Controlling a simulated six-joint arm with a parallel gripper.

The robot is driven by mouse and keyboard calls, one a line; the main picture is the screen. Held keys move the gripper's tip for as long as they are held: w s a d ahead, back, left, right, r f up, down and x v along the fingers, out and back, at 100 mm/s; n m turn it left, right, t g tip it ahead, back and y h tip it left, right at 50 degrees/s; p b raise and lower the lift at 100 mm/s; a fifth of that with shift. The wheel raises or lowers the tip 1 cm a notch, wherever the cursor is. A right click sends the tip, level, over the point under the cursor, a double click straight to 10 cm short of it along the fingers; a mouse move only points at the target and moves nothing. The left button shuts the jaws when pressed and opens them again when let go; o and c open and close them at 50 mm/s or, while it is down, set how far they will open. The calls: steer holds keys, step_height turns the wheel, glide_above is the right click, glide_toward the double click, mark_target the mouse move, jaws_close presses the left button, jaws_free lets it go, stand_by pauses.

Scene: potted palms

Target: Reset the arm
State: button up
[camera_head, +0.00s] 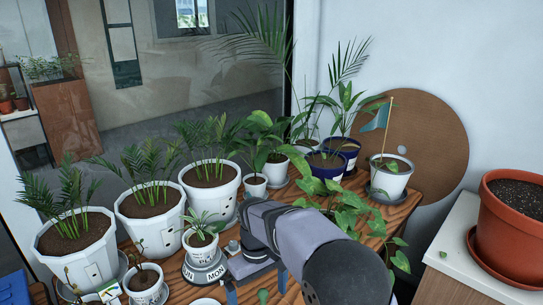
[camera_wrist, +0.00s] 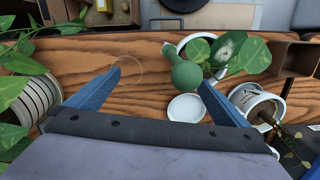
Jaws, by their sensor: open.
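My gripper (camera_head: 256,288) hangs over the front part of the wooden table in the head view, just right of a white pot with a lettered base (camera_head: 205,268). In the wrist view the open gripper (camera_wrist: 160,80) is above bare wood. A green rounded object (camera_wrist: 187,76) lies just beyond the right fingertip, and a small white dish (camera_wrist: 187,107) lies between the fingers, nearer the palm. I cannot tell how high the gripper is. My forearm hides part of the table in the head view.
Large white palm pots (camera_head: 76,252) crowd the table's left side. A small white pot with a flag (camera_head: 390,178) and a blue pot (camera_head: 342,150) stand at the back right. A terracotta pot (camera_head: 512,240) stands on a white cabinet at right. A ribbed pot (camera_wrist: 38,100) is left of the fingers.

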steer(key=s+d+m+p, duration=0.3)
steer(key=s+d+m, duration=0.4)
steer(key=s+d, duration=1.1)
steer(key=shift+s+r+t, duration=0.3)
steer(key=shift+s, duration=0.3)
